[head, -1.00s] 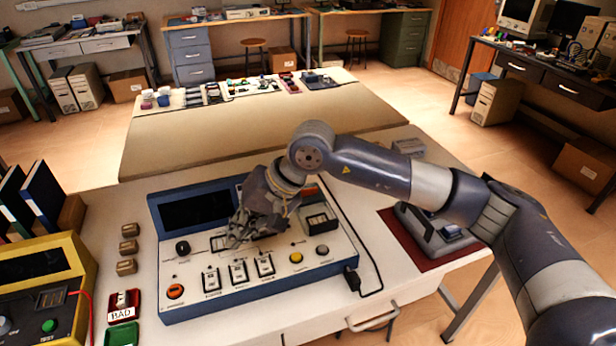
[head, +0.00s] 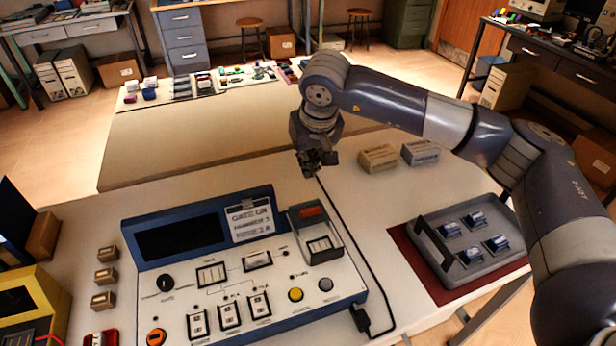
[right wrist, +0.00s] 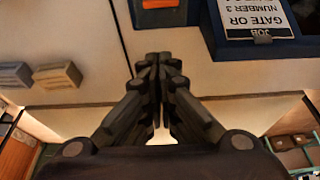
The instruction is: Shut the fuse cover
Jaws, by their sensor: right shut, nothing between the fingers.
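The fuse holder (head: 322,243) is at the right end of the blue-framed test panel (head: 207,295). Its grey cover (head: 303,216), with an orange patch, appears raised at the holder's back edge, and the pale slots in front are uncovered. Part of the cover (right wrist: 172,14) shows at the top of the right wrist view. My right gripper (head: 318,168) is behind and above the cover, apart from it, fingers pointing down. In the right wrist view its fingers (right wrist: 158,65) are together and empty. My left gripper is not in view.
A job card (head: 249,220) stands left of the cover. A black cable (head: 372,270) runs along the panel's right side. Two small boxes (head: 379,158) sit behind, and a grey tray (head: 455,258) on a red mat is at right.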

